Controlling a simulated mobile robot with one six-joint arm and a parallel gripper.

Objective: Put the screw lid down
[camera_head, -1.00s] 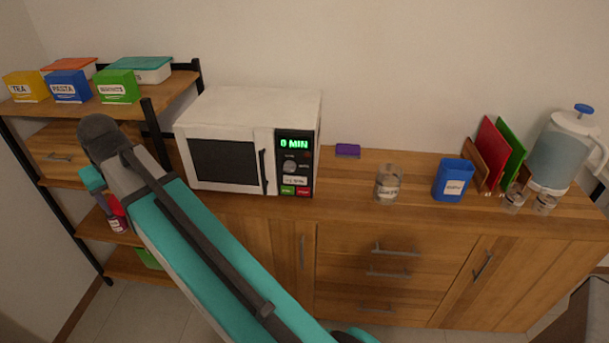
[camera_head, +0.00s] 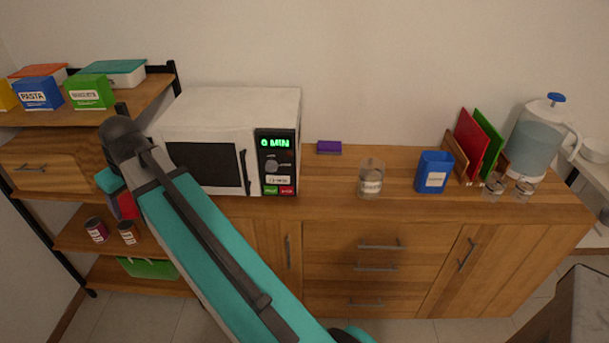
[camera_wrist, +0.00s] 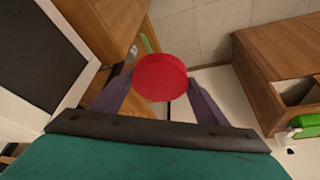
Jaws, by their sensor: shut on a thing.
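The screw lid (camera_wrist: 160,78) is a round red disc. In the wrist view it sits between the two fingers of my gripper (camera_wrist: 159,84), which is shut on it. In the head view the red lid (camera_head: 128,206) shows at the end of my arm, left of the microwave and in front of the shelf unit. It is held in the air, and most of my gripper is hidden behind my arm there. An open glass jar with a label (camera_head: 371,180) stands on the wooden counter.
A microwave (camera_head: 205,160), purple sponge (camera_head: 329,147), blue container (camera_head: 433,172) and water pitcher (camera_head: 540,140) stand on the counter (camera_head: 335,185). Two small jars (camera_head: 97,230) stand on the middle shelf at left. The counter between microwave and glass jar is clear.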

